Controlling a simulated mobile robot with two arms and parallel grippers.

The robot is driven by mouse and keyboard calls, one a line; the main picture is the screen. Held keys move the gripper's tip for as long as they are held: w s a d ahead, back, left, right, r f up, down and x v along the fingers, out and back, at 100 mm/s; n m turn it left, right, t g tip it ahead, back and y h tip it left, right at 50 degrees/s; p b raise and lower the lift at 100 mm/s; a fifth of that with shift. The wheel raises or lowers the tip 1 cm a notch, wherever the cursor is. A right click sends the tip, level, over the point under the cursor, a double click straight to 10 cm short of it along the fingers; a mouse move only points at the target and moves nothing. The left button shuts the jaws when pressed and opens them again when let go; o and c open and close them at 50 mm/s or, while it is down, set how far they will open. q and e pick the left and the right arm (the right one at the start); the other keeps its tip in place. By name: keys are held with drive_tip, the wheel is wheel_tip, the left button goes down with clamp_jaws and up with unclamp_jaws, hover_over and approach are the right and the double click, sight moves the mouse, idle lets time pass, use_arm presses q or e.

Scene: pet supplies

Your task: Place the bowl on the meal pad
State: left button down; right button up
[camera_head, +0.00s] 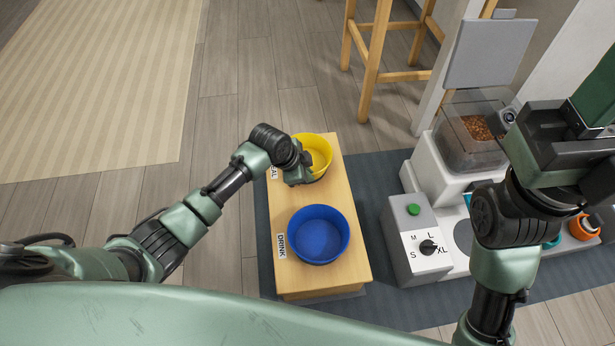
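A yellow bowl (319,154) is at the far end of a light wooden stand (334,189), beside a partly hidden label ending in "AL". I cannot tell whether it rests fully on the stand. A blue bowl (318,234) sits at the near end, beside the label "DRINK" (281,246). My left gripper (301,174) is at the yellow bowl's left rim and overlaps it; its fingertips are hidden, so its grip is unclear. My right gripper (562,150) is raised at the right, away from both bowls; its fingers do not show clearly. No separate meal pad is clearly visible.
A food dispenser (472,130) holding brown kibble stands right of the stand. Its grey control box (417,240) has a green button and a size dial. A dark mat (374,180) lies beneath. A wooden stool (372,60) stands behind. Floor at left is clear.

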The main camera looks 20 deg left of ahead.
use_arm(q)
drive_tip(key=shift+r, duration=0.1)
drive_tip(key=shift+f, duration=0.25)
drive_tip(key=c, duration=1.6)
unclamp_jaws()
